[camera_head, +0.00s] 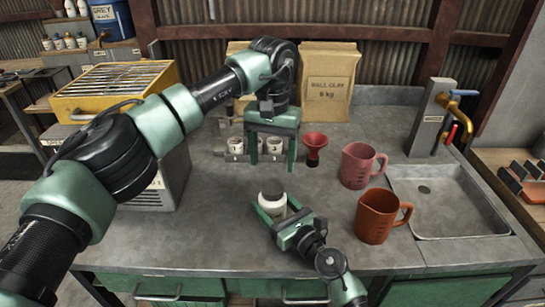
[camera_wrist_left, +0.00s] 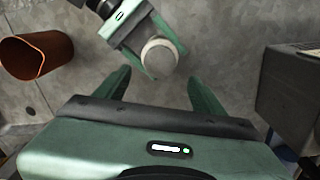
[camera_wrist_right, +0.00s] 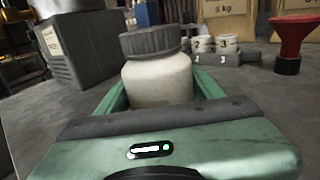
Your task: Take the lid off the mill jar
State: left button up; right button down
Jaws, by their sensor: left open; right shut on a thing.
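The mill jar (camera_head: 276,205) is a cream, round jar with a dark grey ribbed lid (camera_head: 272,190). It stands upright on the bench, and in the right wrist view the jar (camera_wrist_right: 158,82) still wears its lid (camera_wrist_right: 150,41). My right gripper (camera_head: 283,212) is shut around the jar's body, with its fingers on both sides. My left gripper (camera_head: 268,160) is open and empty, pointing down above and behind the jar. In the left wrist view the lid (camera_wrist_left: 159,54) shows from above, beyond the gap between my left fingertips (camera_wrist_left: 157,80).
A pink jug (camera_head: 358,165) and an orange-brown jug (camera_head: 376,216) stand right of the jar, before the sink (camera_head: 450,205). A red funnel (camera_head: 314,146) and numbered cups (camera_head: 236,146) stand behind. Clay bags (camera_head: 329,85) are at the back. A yellow-topped grey box (camera_head: 110,92) is at left.

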aim_at(273, 187)
pick_arm(q)
jog(key=shift+f+m, duration=0.2)
jog(key=shift+m, duration=0.3)
notch_tip(273, 187, down, 8)
jog(key=shift+r, duration=0.2)
